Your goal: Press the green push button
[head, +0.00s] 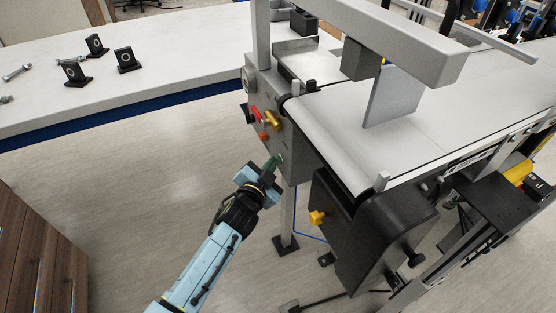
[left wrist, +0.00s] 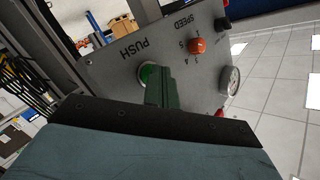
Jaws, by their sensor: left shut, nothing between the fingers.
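The green push button (left wrist: 148,73) is on a grey control panel (left wrist: 110,72), by the upside-down word PUSH in the left wrist view. My left gripper (left wrist: 163,84) is shut and empty, its dark green fingers in front of the panel and covering part of the button's edge. In the head view my left gripper (head: 271,163) is at the lower part of the panel on the conveyor's end. Whether the fingertips touch the button cannot be told. My right gripper is not in view.
An orange speed knob (left wrist: 196,46) and a gauge (left wrist: 230,80) are on the same panel. The conveyor belt (head: 350,130) lies right of the panel. A white table (head: 170,60) with several black blocks stands behind.

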